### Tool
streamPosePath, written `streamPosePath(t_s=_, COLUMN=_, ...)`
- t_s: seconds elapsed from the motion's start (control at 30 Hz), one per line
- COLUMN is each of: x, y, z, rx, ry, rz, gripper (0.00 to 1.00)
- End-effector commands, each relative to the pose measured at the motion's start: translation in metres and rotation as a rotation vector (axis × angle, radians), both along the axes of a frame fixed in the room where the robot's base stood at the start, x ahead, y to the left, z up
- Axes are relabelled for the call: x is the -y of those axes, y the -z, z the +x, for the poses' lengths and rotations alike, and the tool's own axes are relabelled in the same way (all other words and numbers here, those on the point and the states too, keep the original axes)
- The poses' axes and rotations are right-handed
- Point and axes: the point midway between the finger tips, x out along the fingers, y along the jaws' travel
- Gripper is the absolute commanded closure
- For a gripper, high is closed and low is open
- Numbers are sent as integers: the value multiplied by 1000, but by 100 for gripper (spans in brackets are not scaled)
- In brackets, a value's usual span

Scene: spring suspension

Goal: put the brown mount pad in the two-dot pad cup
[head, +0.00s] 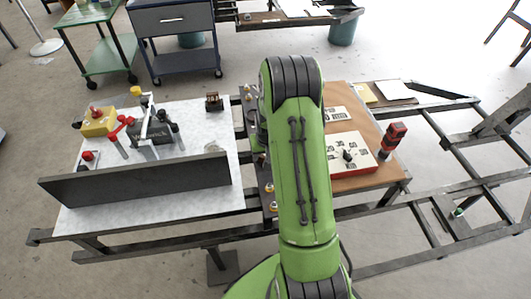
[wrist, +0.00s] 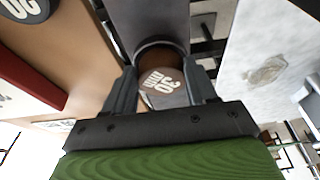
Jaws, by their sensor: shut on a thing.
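My gripper (wrist: 163,88) is at the lower middle of the wrist view, its two dark fingers shut on a round brownish piece with white lettering, which I take to be the brown mount pad (wrist: 162,80). A dark curved rim (wrist: 160,41) shows just beyond the piece, with brown inside it. I cannot tell whether this rim is a cup or whether the piece touches it. In the head view my green arm hides the gripper and the piece. The cups' dot marks cannot be made out in either view.
A dark upright panel (head: 140,182) stands along the front of the pale left tabletop (head: 150,205). Tools and a yellow box (head: 98,123) lie behind it. Right of my arm, a brown board (head: 375,178) carries a red-edged white box (head: 348,158) and a red-black device (head: 393,138).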

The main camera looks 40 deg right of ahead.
Motion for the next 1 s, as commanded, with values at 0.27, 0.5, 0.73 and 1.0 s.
streamPosePath(t_s=0.27, x=0, y=7, z=0, rx=0, ry=0, rz=0, gripper=80)
streamPosePath(t_s=0.5, x=0, y=8, z=0, rx=0, ry=0, rz=0, gripper=20)
streamPosePath(t_s=0.73, x=0, y=7, z=0, rx=0, ry=0, rz=0, gripper=14)
streamPosePath(t_s=1.0, x=-3, y=-24, z=-6, rx=4, ry=0, rz=-2, gripper=14)
